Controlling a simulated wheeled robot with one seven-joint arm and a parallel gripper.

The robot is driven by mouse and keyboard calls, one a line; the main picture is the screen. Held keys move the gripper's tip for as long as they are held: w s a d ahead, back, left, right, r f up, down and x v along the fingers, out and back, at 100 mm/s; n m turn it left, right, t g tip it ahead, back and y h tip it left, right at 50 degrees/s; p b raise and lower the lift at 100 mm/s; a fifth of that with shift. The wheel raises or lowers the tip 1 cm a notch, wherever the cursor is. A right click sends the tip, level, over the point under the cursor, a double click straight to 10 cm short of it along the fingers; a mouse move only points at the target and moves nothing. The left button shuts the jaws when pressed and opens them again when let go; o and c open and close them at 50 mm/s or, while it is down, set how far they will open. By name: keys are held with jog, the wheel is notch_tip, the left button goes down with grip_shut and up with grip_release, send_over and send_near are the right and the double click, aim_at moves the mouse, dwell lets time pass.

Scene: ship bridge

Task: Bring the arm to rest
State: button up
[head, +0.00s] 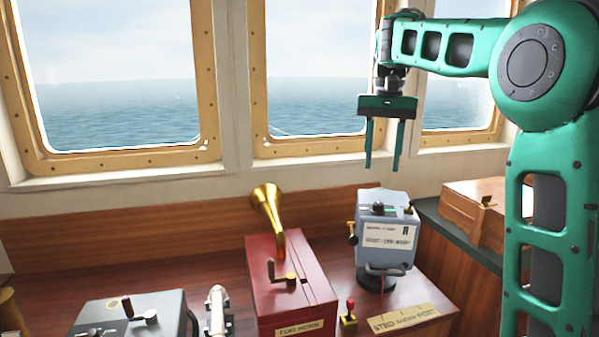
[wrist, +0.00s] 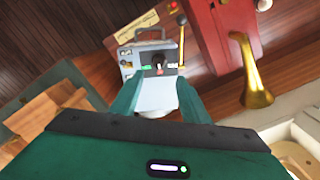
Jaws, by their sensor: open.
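My gripper (head: 383,145) is green and hangs pointing down in the head view, in front of the windows. Its two fingers are apart with nothing between them. It is raised well above a grey-blue device (head: 384,228) with a label, a handle and a small lever. In the wrist view the fingers of my gripper (wrist: 158,92) frame the same grey-blue device (wrist: 150,65) below, with clear space between.
A red box with a brass horn (head: 265,210) stands left of the grey-blue device. A grey box (head: 135,315) is at the front left. A small red-knobbed lever (head: 349,310) stands near a brass plate (head: 403,317). A wooden box (head: 475,208) is at right.

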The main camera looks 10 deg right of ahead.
jog(key=s+d+f, duration=0.4)
jog(key=s+f, duration=0.1)
jog(key=s, duration=0.4)
jog(key=s+d+f, duration=0.3)
jog(key=s+f, duration=0.3)
jog(key=s, duration=0.4)
jog(key=s+a+f, duration=0.1)
jog(key=s+f, duration=1.2)
jog(key=s, duration=0.3)
jog(key=shift+s+r, duration=0.1)
jog(key=shift+w+f, duration=0.25)
jog(key=shift+w, duration=0.35)
